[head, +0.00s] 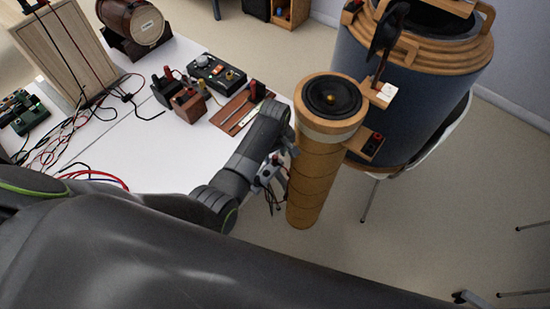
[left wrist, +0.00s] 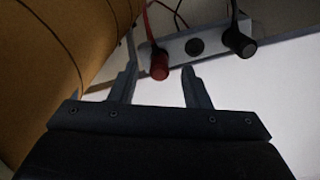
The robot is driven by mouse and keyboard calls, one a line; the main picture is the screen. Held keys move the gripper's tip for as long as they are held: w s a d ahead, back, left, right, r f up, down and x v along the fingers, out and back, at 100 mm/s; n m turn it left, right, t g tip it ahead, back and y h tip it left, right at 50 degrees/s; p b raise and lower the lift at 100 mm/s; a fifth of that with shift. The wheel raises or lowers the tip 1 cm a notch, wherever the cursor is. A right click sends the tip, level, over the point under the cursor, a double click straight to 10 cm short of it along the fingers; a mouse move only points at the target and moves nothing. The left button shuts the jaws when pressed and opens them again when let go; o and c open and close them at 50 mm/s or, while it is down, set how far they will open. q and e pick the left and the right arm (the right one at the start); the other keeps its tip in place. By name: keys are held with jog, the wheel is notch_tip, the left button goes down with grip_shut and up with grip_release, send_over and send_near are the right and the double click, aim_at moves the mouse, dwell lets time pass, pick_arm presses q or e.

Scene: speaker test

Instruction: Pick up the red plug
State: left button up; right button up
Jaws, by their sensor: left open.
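The red plug (left wrist: 159,66) hangs on a red cable in the left wrist view. It shows between the two fingertips of my left gripper (left wrist: 160,76), with space on both sides. I cannot tell how far beyond the tips it is. My left gripper is open and empty; in the head view the left gripper (head: 274,172) is at the left side of a tall cardboard tube (head: 312,185). The plug cannot be made out clearly in the head view. My right gripper is not in view.
A black plug (left wrist: 240,42) hangs right of the red one, by a grey strip (left wrist: 180,52) with a dark round socket. A white table (head: 140,145) with several electrical boxes and loose cables is at left. A large blue-grey drum (head: 395,110) stands behind the tube.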

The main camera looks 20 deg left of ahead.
aim_at(275, 157)
pick_arm(q)
jog(key=shift+f, duration=1)
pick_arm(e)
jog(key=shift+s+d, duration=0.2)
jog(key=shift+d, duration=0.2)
pick_arm(q)
grip_shut()
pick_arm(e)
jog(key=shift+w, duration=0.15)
